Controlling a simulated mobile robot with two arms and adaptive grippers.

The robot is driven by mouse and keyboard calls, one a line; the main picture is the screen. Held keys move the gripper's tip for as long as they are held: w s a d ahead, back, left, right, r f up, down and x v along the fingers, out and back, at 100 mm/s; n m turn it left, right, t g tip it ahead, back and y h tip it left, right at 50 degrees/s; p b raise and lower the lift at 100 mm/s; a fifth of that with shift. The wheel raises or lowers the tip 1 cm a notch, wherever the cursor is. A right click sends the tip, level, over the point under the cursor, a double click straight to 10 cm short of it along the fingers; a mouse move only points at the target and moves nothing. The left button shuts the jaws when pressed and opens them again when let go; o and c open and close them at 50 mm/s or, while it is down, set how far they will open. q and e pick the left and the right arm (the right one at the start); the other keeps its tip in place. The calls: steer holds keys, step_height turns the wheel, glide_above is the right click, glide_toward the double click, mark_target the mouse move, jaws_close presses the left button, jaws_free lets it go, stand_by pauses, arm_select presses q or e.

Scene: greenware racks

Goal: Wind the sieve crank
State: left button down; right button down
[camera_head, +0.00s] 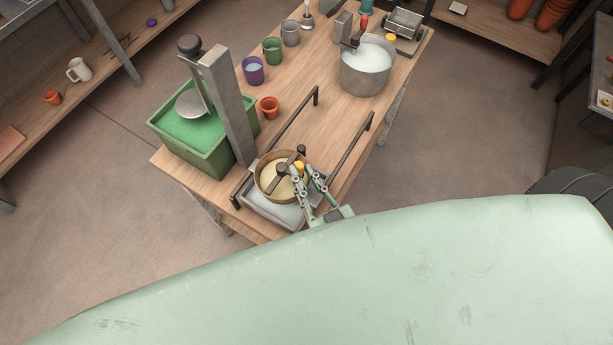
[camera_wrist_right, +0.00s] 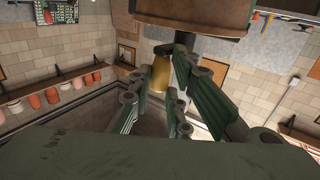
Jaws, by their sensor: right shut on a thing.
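The sieve (camera_head: 262,181) is a round wooden-rimmed drum with pale contents, seated over a grey tray (camera_head: 262,208) at the near end of the table. A dark crank bar (camera_head: 290,160) crosses it, with a dark hub and a yellow knob (camera_head: 299,166). My right gripper (camera_head: 303,173) is shut on the yellow knob at the sieve's right side. In the right wrist view the yellow knob (camera_wrist_right: 161,73) stands between the fingers (camera_wrist_right: 168,75). The drum's wooden underside or side (camera_wrist_right: 190,15) shows above them. My left gripper is not in view.
A green tub (camera_head: 210,165) with a grey post (camera_head: 228,105) stands left of the sieve. Dark rails (camera_head: 350,140) run along the table (camera_head: 305,125). A metal pot (camera_head: 364,75), an orange pot (camera_head: 269,107) and several cups stand farther back.

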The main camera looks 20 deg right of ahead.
steer(key=shift+w+r, duration=0.1)
steer(key=shift+r, duration=0.15)
steer(key=c, duration=2)
jaws_free()
steer(key=shift+c, duration=0.2)
steer(key=o, duration=0.3)
steer(key=shift+w+a+f, duration=0.1)
steer(key=shift+a+f, duration=0.05)
steer(key=shift+a, duration=0.05)
steer(key=shift+s+d+f, duration=0.1)
steer(key=shift+s+d, duration=0.05)
steer(key=shift+s, duration=0.5)
steer(key=s, duration=0.7)
steer(key=s+d, duration=0.1)
steer(key=s, duration=0.2)
steer(key=shift+s, duration=0.35)
